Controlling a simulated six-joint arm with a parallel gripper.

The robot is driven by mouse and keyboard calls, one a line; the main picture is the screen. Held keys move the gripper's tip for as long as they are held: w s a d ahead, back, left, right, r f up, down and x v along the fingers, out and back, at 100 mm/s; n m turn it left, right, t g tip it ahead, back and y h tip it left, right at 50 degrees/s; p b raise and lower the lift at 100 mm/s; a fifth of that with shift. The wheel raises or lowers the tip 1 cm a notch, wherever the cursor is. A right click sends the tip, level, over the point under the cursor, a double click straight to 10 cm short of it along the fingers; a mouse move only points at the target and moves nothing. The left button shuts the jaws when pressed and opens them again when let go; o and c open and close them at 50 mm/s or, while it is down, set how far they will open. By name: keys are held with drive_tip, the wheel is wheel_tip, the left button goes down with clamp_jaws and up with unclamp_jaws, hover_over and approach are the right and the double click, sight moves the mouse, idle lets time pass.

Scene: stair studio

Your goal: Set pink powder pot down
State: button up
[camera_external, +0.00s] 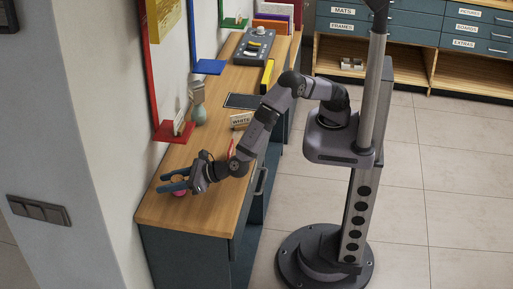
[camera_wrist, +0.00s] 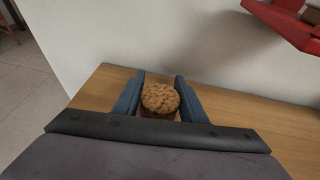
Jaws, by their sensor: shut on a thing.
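The pink powder pot (camera_external: 180,193) shows as a small pink patch under my gripper at the near end of the wooden desktop. In the wrist view, the pot (camera_wrist: 160,98) has a round, brown, speckled, cork-like top, with a dark reddish side just visible below it. My gripper (camera_external: 173,183) is low over the desktop, its blue fingers pointing left toward the wall. In the wrist view, my gripper (camera_wrist: 158,95) has one finger on each side of the pot and is shut on it. The pot's base is hidden, so I cannot tell whether it touches the wood.
The wooden desktop (camera_external: 185,211) is bare around the pot, with its end edge close by. A red wall shelf (camera_external: 174,132) juts out above the desk. A bluish vase (camera_external: 199,115), a white label sign (camera_external: 241,120) and a dark tablet (camera_external: 242,101) stand or lie farther back.

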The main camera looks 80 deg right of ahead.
drive_tip(key=shift+f+b, duration=0.2)
drive_tip(key=shift+b, duration=0.1)
drive_tip(key=o, duration=1.1)
drive_tip(key=shift+r, duration=0.2)
drive_tip(key=b+v, duration=0.1)
drive_tip(key=v, duration=1.1)
drive_tip(key=shift+d, duration=0.1)
